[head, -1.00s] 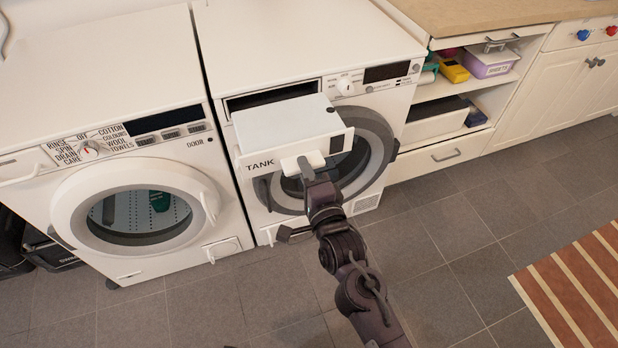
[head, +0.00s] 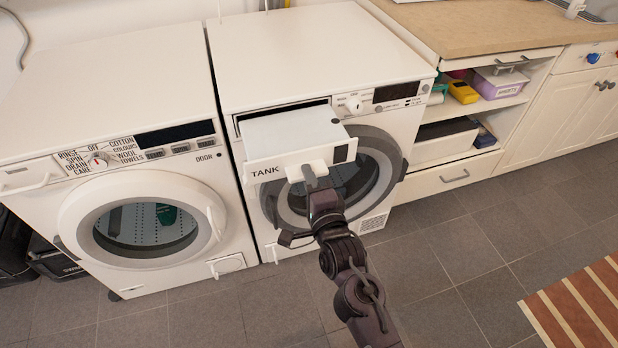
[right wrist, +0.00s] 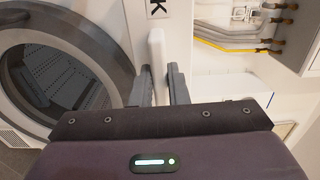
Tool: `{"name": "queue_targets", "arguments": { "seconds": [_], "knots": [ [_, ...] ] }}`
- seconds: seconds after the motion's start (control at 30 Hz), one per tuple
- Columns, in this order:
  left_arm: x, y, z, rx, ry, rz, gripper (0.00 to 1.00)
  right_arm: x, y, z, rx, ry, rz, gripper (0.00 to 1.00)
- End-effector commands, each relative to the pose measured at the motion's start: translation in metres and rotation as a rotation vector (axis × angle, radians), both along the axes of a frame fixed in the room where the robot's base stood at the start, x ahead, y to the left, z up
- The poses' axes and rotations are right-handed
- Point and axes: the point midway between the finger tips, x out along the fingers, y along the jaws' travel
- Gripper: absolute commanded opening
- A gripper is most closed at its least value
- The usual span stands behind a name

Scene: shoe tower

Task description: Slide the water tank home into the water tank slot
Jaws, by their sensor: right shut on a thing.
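The white water tank (head: 290,133) is a drawer-like box with TANK on its front. Its rear part is inside the water tank slot (head: 250,111), a dark opening at the top left of the right-hand machine's front. The rest of the tank sticks out toward me. My right gripper (head: 313,178) is shut on the tank's white handle (head: 305,171). In the right wrist view the handle (right wrist: 157,55) lies between the fingers of the same gripper (right wrist: 162,85). The left gripper is not in view.
A washing machine (head: 110,190) with a round door stands to the left. Shelves with boxes (head: 500,85) and a white drawer (head: 450,177) are to the right. The tiled floor (head: 450,260) in front is clear, with a striped mat (head: 580,310) at lower right.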

Motion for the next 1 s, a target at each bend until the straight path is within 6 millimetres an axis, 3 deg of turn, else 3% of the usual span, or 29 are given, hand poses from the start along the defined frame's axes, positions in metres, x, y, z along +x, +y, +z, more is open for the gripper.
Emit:
{"name": "queue_targets", "arguments": {
  "seconds": [1.0],
  "knots": [
    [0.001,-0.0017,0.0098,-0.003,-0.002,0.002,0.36,0.0002,0.0001,0.0034,0.001,-0.004,0.0,0.0]
  ]
}}
